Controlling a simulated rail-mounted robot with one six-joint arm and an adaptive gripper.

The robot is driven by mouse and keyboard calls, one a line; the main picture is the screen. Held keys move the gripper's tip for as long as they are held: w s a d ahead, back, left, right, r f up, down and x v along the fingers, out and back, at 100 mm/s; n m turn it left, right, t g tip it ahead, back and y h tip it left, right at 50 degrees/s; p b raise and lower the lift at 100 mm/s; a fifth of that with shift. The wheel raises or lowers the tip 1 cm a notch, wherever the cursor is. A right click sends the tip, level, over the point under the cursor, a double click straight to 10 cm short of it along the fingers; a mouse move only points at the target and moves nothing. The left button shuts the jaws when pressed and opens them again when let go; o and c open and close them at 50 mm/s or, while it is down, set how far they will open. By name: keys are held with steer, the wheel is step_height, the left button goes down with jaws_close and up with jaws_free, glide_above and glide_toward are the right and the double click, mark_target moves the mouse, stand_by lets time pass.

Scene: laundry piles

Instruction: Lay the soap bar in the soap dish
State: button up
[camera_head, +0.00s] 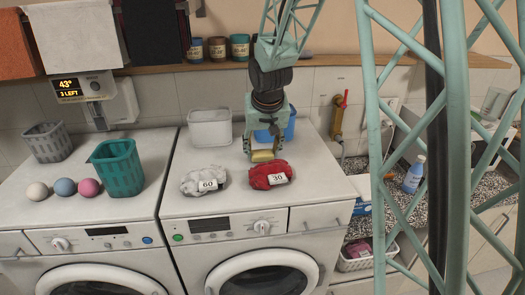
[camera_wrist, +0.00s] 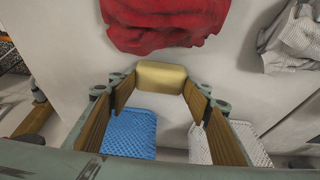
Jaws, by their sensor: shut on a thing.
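The soap bar (camera_head: 262,156) is a pale yellow block held between the fingertips of my gripper (camera_head: 262,151). In the wrist view the soap bar (camera_wrist: 161,75) spans the gap between the two fingers, and my gripper (camera_wrist: 160,82) is shut on it. In the head view it is over the right washer's top, just behind the red cloth pile; I cannot tell its exact height. I cannot make out a soap dish in either view.
The red pile (camera_head: 270,175) marked 30 and grey pile (camera_head: 204,181) marked 60 lie in front. A white basket (camera_head: 210,129) and a blue basket (camera_head: 289,129) stand behind. A teal basket (camera_head: 118,169) and three balls are left. A blue bottle (camera_head: 414,174) stands right.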

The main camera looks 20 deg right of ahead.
steer(key=shift+f, duration=0.25)
steer(key=o, duration=0.9)
steer(key=shift+r, duration=0.25)
steer(key=shift+s+r, duration=0.1)
steer(key=shift+r, duration=0.1)
steer(key=v, duration=1.1)
steer(key=shift+s+r, duration=0.15)
steer(key=shift+r, duration=0.05)
steer(key=shift+s, duration=0.1)
stand_by(0.5)
